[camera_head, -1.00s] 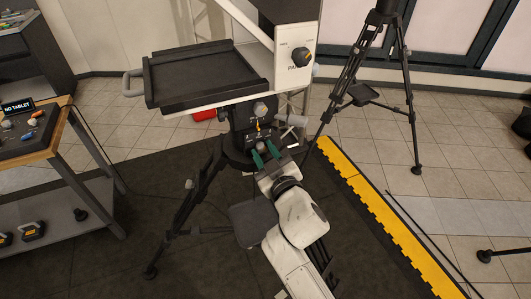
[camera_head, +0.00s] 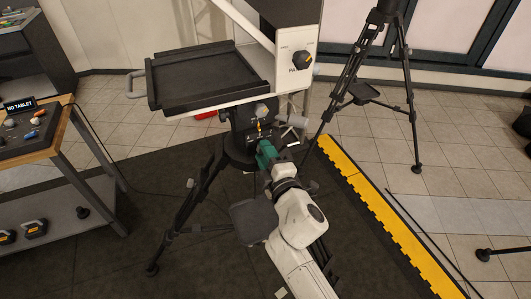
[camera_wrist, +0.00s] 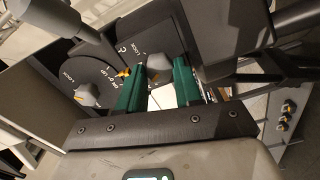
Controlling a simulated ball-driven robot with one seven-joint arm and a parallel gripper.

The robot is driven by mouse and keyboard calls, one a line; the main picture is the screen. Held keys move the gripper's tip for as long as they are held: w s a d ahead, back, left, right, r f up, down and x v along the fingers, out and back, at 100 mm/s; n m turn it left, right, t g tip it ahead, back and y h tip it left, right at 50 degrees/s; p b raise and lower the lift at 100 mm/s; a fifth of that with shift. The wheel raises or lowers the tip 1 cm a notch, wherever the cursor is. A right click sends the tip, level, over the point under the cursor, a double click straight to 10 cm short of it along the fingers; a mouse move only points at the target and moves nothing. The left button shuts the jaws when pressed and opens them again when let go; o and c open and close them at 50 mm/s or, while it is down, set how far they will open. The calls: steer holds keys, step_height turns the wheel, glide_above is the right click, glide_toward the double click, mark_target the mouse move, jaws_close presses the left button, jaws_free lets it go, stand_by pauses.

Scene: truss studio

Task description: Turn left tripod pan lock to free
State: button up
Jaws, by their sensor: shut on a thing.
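The left tripod (camera_head: 205,185) stands on the dark mat, with a black head (camera_head: 240,125) under the tray. My gripper (camera_head: 265,152) reaches the lower part of this head from the front. In the wrist view my gripper (camera_wrist: 160,68) has its green fingers shut on a grey knob (camera_wrist: 158,62) in front of a dark dial with white lettering, which includes LOCK. The fingers hide part of this knob and dial. To the left a second grey knob (camera_wrist: 87,95) with an orange pointer sits on another LOCK dial, free of the fingers. The gripped knob's exact angle is unclear.
A black tray (camera_head: 205,75) and a white panel with a dark knob (camera_head: 302,60) overhang the head. A cart (camera_head: 50,150) stands left. A second tripod (camera_head: 408,90) stands at the back right. A yellow edge strip (camera_head: 380,215) borders the mat.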

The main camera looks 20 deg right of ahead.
steer(key=shift+f+n, duration=0.1)
steer(key=shift+n, duration=1.3)
steer(key=o, duration=1)
steer(key=shift+o, duration=0.2)
